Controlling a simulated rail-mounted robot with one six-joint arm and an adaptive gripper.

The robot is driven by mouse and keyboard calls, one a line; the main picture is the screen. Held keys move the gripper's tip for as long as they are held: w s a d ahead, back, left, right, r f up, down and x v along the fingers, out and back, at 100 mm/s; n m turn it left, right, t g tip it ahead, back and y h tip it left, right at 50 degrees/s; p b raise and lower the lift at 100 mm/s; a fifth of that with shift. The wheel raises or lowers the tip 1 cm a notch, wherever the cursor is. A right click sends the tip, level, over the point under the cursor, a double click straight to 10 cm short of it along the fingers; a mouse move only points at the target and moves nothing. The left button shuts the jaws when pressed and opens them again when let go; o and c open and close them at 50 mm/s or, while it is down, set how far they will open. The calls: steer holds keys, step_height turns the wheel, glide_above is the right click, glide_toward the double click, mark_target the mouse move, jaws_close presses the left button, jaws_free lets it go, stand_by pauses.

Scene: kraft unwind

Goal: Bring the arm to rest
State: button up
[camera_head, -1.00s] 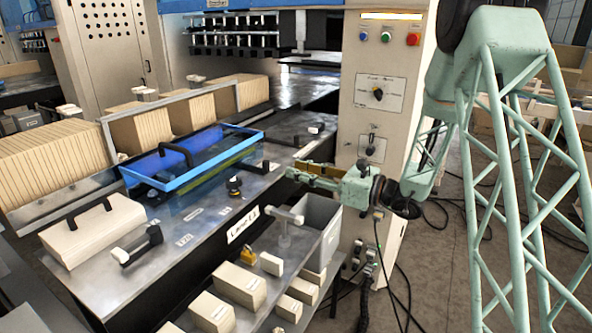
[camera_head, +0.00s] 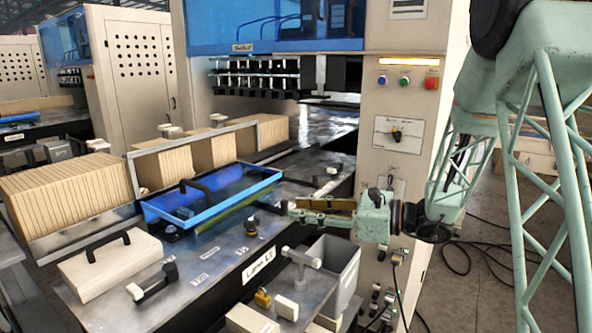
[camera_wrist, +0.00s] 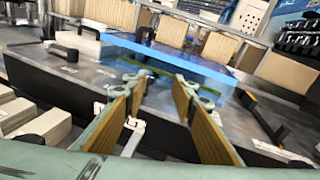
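My gripper (camera_head: 312,211) is at the end of my green arm, in front of the beige control column and above the front edge of the metal table. It points left in the head view. In the wrist view, its two tan-padded fingers (camera_wrist: 158,95) stand apart with nothing between them, so it is open and empty. Beyond the fingertips in the wrist view lies the blue tray (camera_wrist: 130,44). The same blue-rimmed tray (camera_head: 272,181) sits on the table left of my gripper in the head view.
Below my gripper are a grey bin (camera_head: 337,268) and a white T-shaped handle (camera_head: 301,258). Stacks of kraft sheets (camera_head: 85,188) line the table's far side. A white block with a black handle (camera_head: 108,262) lies at front left. The control column (camera_head: 399,160) stands close behind my gripper.

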steer(key=s+a+r+n+g+h, duration=0.15)
steer(key=s+n, duration=0.25)
steer(key=s, duration=0.6)
steer(key=s+r+n+g+h, duration=0.2)
steer(key=s+n+g, duration=0.1)
steer(key=s, duration=0.6)
steer(key=s+a+r+n+g+h, duration=0.15)
steer(key=s+n, duration=0.25)
steer(key=s, duration=0.6)
steer(key=s+d+r+n+t+h, duration=0.2)
steer(key=s+d+n+h, duration=0.7)
steer(key=s+d, duration=1)
steer(key=shift+s+d+n+t+h, duration=0.3)
steer(key=shift+d+t+h, duration=0.55)
steer(key=shift+d, duration=0.75)
steer(key=shift+o, duration=0.4)
steer(key=shift+r, duration=0.15)
